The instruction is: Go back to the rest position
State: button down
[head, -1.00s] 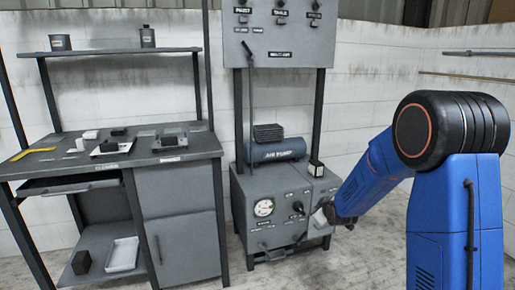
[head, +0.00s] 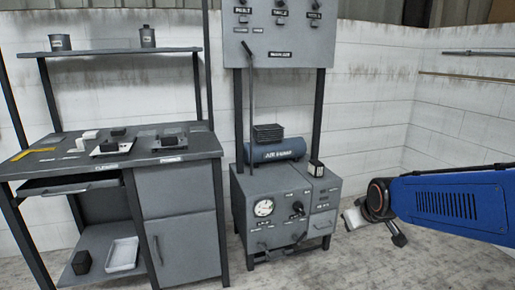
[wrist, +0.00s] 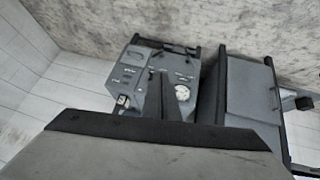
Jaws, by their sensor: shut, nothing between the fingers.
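My gripper (wrist: 158,97) shows in the wrist view as dark, narrow fingers close together, shut and empty. They stand in front of the grey air-pump cabinet (wrist: 128,75), which is some way off. In the head view my blue arm reaches in from the right edge, and its wrist end hangs in open space right of the same cabinet (head: 262,218), apart from it.
The cabinet carries a gauge (head: 263,208), a knob and a blue air tank (head: 277,150), with a switch panel (head: 280,35) above. A grey workbench (head: 190,150) with small parts stands left. Floor (head: 400,265) at the right is clear. Rails (head: 470,76) hang on the right wall.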

jog(key=s+m+g, duration=0.2)
jog(key=s+m, duration=0.1)
jog(key=s, duration=2.2)
jog(key=shift+d+g, duration=0.25)
jog(key=shift+g, duration=0.15)
jog(key=c, duration=2.5)
grip_release()
jog(key=shift+w, duration=0.1)
